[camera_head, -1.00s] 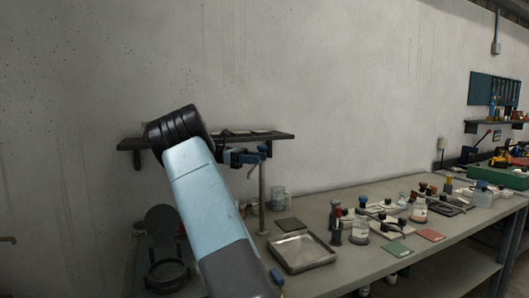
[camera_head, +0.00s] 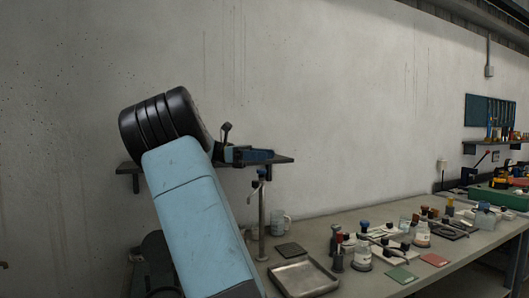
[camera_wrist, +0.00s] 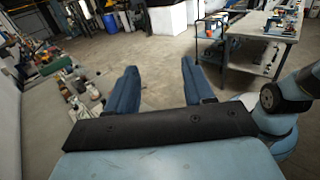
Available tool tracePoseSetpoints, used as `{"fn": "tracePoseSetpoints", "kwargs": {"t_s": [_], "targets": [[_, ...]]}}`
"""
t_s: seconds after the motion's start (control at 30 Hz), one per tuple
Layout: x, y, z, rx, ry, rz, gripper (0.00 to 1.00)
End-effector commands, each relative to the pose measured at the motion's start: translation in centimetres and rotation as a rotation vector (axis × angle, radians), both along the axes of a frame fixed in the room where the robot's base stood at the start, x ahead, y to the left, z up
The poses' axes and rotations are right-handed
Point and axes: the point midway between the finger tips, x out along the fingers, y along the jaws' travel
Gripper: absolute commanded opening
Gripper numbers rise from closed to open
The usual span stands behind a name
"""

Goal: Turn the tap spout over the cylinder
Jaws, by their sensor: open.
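A slim metal post (camera_head: 262,222) with a dark fitting and small blue part at its top stands on the left of the bench and looks like the tap. In the wrist view my gripper's blue fingers (camera_wrist: 157,80) are spread and empty, facing the room.
A dark wall shelf (camera_head: 284,160) is behind my gripper. On the bench (camera_head: 335,212) lie a metal tray (camera_head: 303,279), a dark square mat (camera_head: 290,250), and several bottles and instruments to the right. The wrist view shows open floor (camera_wrist: 155,50).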

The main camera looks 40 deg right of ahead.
Motion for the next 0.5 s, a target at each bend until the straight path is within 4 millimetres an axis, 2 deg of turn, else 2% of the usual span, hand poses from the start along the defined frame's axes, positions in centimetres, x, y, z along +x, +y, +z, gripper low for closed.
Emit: {"fn": "tracePoseSetpoints", "kwargs": {"t_s": [0.2,0.5], "targets": [[-2.0,1.0,1.0,0.0,-0.001,0.002,0.52],[-3.3,1.6,1.6,0.0,-0.001,0.002,0.52]]}}
